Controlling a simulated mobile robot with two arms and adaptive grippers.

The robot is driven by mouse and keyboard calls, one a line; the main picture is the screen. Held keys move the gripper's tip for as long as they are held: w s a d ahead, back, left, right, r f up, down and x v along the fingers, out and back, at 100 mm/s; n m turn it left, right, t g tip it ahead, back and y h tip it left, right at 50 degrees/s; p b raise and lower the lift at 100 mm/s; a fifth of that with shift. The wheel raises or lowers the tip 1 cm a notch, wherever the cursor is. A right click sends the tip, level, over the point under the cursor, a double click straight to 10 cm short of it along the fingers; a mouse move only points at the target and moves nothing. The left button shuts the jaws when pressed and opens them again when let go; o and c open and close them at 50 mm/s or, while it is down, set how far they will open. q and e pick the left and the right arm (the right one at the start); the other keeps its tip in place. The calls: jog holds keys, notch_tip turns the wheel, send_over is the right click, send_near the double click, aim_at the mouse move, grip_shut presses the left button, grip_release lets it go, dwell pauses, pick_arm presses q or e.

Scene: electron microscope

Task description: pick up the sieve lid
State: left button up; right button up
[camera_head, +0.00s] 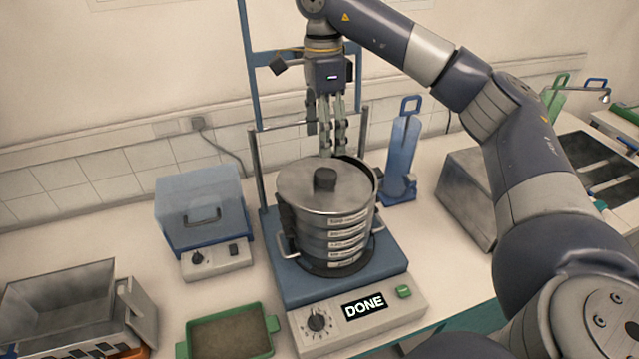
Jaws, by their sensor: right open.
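The sieve lid (300,190) is a round grey metal disc with a dark knob (325,179) at its middle. It lies on top of the stack of labelled metal sieves (337,240), and a dark gap shows between it and the stack's rim at the back right. The stack stands on a blue sieve shaker (300,290) whose display reads DONE. My right gripper (332,150) points down, open and empty, with its fingertips by the lid's far edge in the picture, beyond the knob. I cannot tell how high above the lid it is. My left gripper is out of view.
Upright shaker posts (258,170) stand behind the stack. A clear-lidded blue box device (203,210) is at left, a green tray (228,335) at front left, and a metal bin (60,300) farther left. A blue stand (402,160) and grey block (468,195) are at right.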

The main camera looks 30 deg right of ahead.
aim_at(324, 173)
notch_tip(324, 173, down, 3)
jog(key=shift+s, duration=0.1)
jog(key=shift+s+a+f+p, duration=0.1)
jog(key=shift+f+p, duration=0.25)
jog(key=shift+p, duration=0.4)
notch_tip(324, 173, down, 5)
jog(key=shift+r+p, duration=0.2)
jog(key=shift+p, duration=0.9)
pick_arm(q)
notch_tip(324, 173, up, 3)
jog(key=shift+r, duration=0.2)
pick_arm(e)
jog(key=shift+a, duration=0.1)
jog(key=c, duration=1.3)
